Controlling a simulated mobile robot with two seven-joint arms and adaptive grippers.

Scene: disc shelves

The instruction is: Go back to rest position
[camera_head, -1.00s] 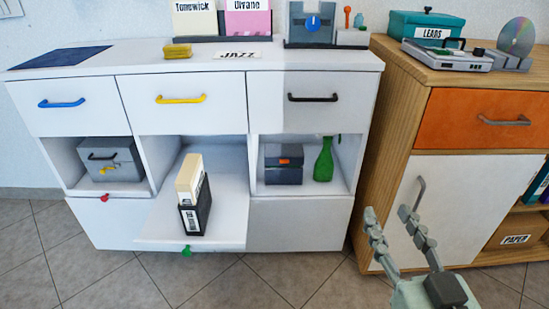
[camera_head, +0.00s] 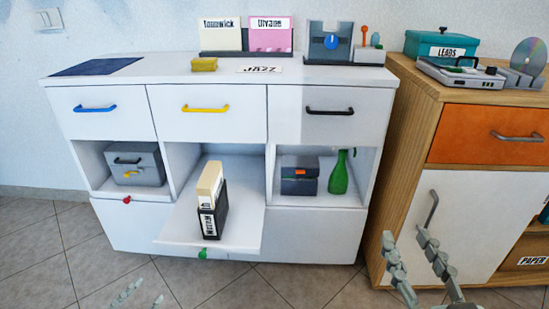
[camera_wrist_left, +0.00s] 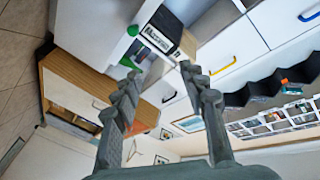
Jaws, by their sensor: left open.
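My left gripper (camera_head: 144,290) shows faintly at the bottom left edge of the head view, over the tiled floor in front of the white cabinet. In the left wrist view its two fingers (camera_wrist_left: 160,75) stand apart with nothing between them. My right gripper (camera_head: 406,238) is at the lower right of the head view, in front of the wooden cabinet. Its fingers are spread and nothing is between them. Neither gripper holds a thing.
The white cabinet (camera_head: 95,130) has a lowered middle flap (camera_head: 240,228) bearing a black record holder (camera_head: 213,220). A grey box (camera_head: 135,163) and a green bottle (camera_head: 339,178) stand in side compartments. The wooden cabinet (camera_head: 400,140) is at right. Floor in front is clear.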

